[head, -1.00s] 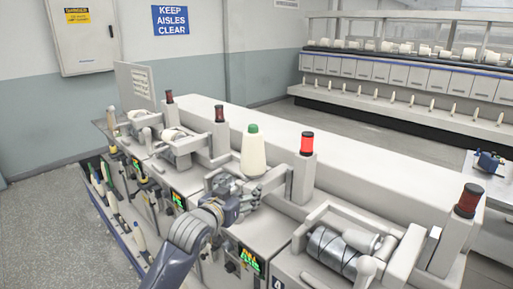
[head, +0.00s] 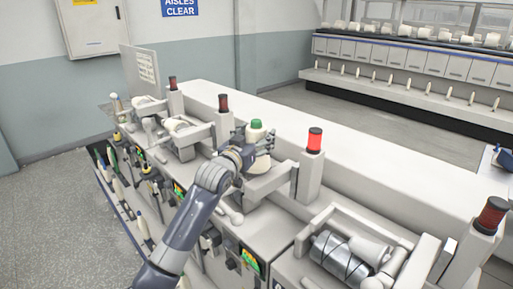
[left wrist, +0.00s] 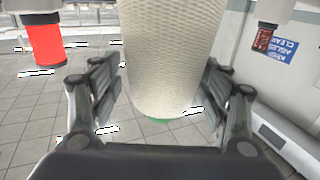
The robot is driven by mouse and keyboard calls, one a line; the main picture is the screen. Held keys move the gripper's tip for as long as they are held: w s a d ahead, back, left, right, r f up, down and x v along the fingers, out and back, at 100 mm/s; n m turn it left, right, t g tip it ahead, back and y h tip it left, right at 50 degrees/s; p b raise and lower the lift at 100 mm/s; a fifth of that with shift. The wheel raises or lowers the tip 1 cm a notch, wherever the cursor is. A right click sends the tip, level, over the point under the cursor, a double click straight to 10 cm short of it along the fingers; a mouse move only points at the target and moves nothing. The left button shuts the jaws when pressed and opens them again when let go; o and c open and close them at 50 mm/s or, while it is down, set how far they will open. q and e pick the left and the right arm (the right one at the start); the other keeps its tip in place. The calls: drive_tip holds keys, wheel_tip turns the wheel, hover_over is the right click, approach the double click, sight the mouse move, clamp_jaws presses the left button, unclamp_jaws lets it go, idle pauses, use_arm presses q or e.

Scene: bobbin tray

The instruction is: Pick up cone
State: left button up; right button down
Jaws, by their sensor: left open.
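My left gripper (left wrist: 160,92) is open, with one finger on each side of the cone. Gaps show between the fingers and the yarn. My right gripper is not in view.
A lit red lamp post (head: 314,145) stands right of the cone, with a darker lamp (head: 223,104) to its left. A metal drum (head: 340,257) sits at the front right. The long machine top (head: 370,172) behind is bare.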

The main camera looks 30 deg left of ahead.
use_arm(q)
drive_tip(key=w, duration=0.1)
drive_tip(key=w+p, duration=0.2)
drive_tip(key=shift+w+a+r, duration=0.25)
drive_tip(key=shift+a+r, duration=0.05)
drive_tip(key=shift+r, duration=0.1)
drive_tip(key=shift+w+f+p, duration=0.1)
drive_tip(key=shift+w+p, duration=0.35)
drive_tip(key=shift+w, duration=0.25)
drive_tip(key=shift+w+f, duration=0.1)
drive_tip(key=shift+c, duration=0.5)
drive_tip(key=c, duration=1.4)
clamp_jaws()
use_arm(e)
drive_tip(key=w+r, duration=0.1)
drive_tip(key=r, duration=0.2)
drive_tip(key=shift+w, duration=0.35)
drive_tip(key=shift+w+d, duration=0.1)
